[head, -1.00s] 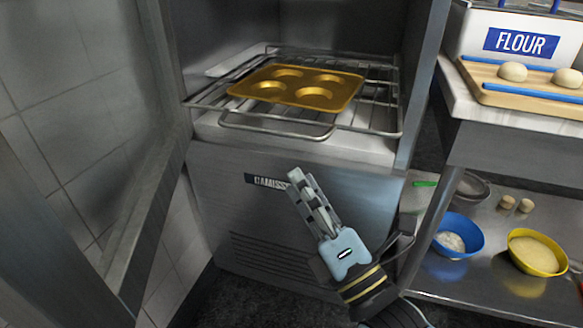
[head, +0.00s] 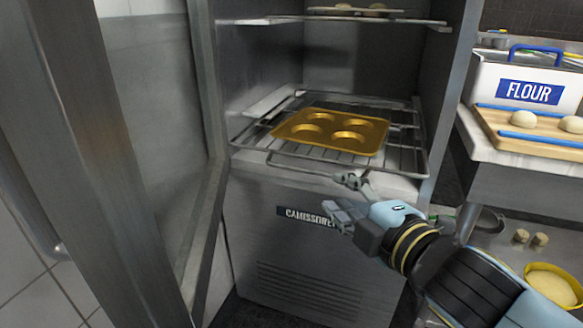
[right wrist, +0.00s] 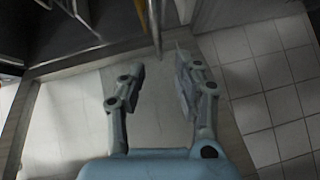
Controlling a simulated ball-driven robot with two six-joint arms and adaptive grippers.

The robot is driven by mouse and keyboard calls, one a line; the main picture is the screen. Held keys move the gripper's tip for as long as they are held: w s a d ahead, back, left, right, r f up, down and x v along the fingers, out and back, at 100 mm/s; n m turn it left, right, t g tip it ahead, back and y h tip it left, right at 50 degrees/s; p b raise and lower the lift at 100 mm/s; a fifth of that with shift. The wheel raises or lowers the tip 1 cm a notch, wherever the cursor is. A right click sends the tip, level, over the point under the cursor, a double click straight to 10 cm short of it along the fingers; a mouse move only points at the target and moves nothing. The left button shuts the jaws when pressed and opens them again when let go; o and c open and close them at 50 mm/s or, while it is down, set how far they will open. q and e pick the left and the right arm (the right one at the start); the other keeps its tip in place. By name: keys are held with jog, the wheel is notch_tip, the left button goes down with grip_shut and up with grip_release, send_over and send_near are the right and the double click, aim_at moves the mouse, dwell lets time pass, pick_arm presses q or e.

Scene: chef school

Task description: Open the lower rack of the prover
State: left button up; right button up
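The prover (head: 290,240) stands with its door (head: 135,170) swung open on the left. Its lower rack (head: 405,148) is a wire shelf low in the chamber, with a wire handle (head: 290,172) along the front. A golden tin (head: 330,131) with round hollows sits on the rack. My right gripper (head: 336,198) is open and empty in front of the prover, its upper finger close to the right end of the handle. Whether they touch I cannot tell. My left gripper is out of view.
An upper shelf (head: 350,20) holds a tin with dough. To the right, a counter (head: 510,150) carries a flour box (head: 526,88) and a board (head: 500,132) with dough balls. Below it are a yellow bowl (head: 553,283) and other small items. The open door bounds the left side.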

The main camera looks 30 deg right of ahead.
aim_at(313, 172)
jog(key=w, duration=0.3)
jog(key=w+p, duration=0.1)
jog(key=w, duration=0.1)
jog(key=shift+w+d+f, duration=0.15)
jog(key=shift+w+d, duration=0.1)
jog(key=shift+w, duration=0.1)
jog(key=w, duration=0.3)
jog(key=shift+w+d+f, duration=0.15)
jog(key=shift+w+f, duration=0.2)
jog(key=shift+f, duration=0.05)
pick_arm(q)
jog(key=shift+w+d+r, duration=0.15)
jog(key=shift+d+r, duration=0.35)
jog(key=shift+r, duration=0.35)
pick_arm(e)
jog(key=shift+w, duration=0.4)
jog(key=shift+c, duration=0.2)
grip_shut()
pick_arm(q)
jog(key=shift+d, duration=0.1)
